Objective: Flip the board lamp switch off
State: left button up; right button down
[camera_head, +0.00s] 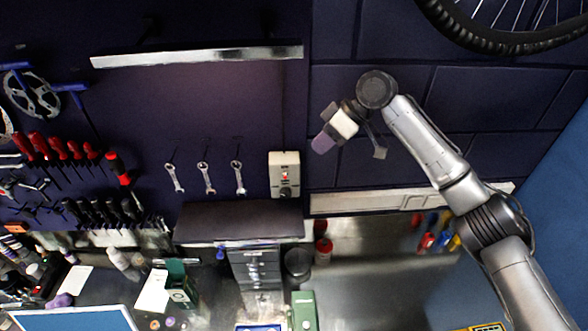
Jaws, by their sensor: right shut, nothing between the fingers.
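A pale switch box (276,161) is mounted at the right edge of the dark tool board. It has a small red switch (285,177) on its face; its position is too small to tell. A long pale lamp bar (197,57) runs across the top of the board; I cannot tell whether it is lit. My right gripper (323,143) is shut and empty, up and to the right of the switch box in the picture and apart from it. Its tip is purple and points down-left. My left gripper is not in view.
Several wrenches (205,178) hang left of the switch box. A dark shelf (238,222) projects below them. A bike wheel (510,40) hangs at the upper right. Below are a drawer unit (256,268), a red bottle (323,250) and a green box (303,311). The wall around my gripper is bare.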

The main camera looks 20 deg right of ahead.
aim_at(285, 176)
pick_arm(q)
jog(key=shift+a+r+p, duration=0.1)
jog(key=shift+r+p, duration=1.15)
pick_arm(e)
jog(key=x, duration=1)
